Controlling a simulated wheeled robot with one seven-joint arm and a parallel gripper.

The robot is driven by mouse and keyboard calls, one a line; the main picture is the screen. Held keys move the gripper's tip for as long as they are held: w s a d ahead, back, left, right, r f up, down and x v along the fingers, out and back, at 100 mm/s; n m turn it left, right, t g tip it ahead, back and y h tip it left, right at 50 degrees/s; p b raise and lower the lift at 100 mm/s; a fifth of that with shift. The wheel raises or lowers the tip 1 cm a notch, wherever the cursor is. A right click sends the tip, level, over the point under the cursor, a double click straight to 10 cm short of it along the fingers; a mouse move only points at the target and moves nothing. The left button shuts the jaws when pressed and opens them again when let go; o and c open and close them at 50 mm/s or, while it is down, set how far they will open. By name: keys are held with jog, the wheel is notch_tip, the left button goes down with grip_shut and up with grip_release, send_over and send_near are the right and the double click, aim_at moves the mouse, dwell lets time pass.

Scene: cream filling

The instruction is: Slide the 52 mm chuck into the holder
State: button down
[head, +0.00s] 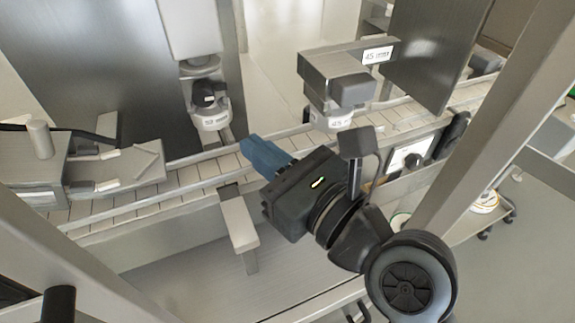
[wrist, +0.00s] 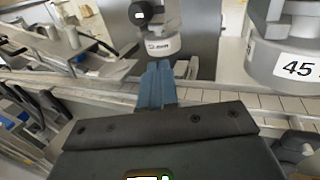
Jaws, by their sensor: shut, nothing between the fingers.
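A pale round chuck (head: 212,118) with a black knob on it is at the filler's upright column in the head view. The chuck's small label is too blurred to read as 52 mm. It also shows in the wrist view (wrist: 163,46), just beyond my fingertips. The holder (head: 200,66) seems to be the grey part directly above it; I cannot tell whether the chuck is fully seated. My gripper (head: 262,156) has blue fingers, shut and empty, pointing at the chuck from the front right. It shows low centre in the wrist view (wrist: 157,72), apart from the chuck.
A second chuck marked 45 (head: 332,120) sits under a grey head on the right, close to my arm. A slatted conveyor (head: 185,182) with rails runs below. A grey guide unit (head: 130,165) stands left. A frame post (head: 500,110) rises at right.

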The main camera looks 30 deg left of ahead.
aim_at(220, 118)
jog(key=x, duration=0.6)
jog(key=shift+p, duration=0.35)
jog(key=shift+w+a+r+p, duration=0.15)
jog(key=shift+a+r+p, duration=0.15)
jog(key=shift+p, duration=0.45)
jog(key=shift+w+a+f, duration=0.1)
jog(key=shift+a, duration=0.2)
jog(key=shift+p, duration=0.3)
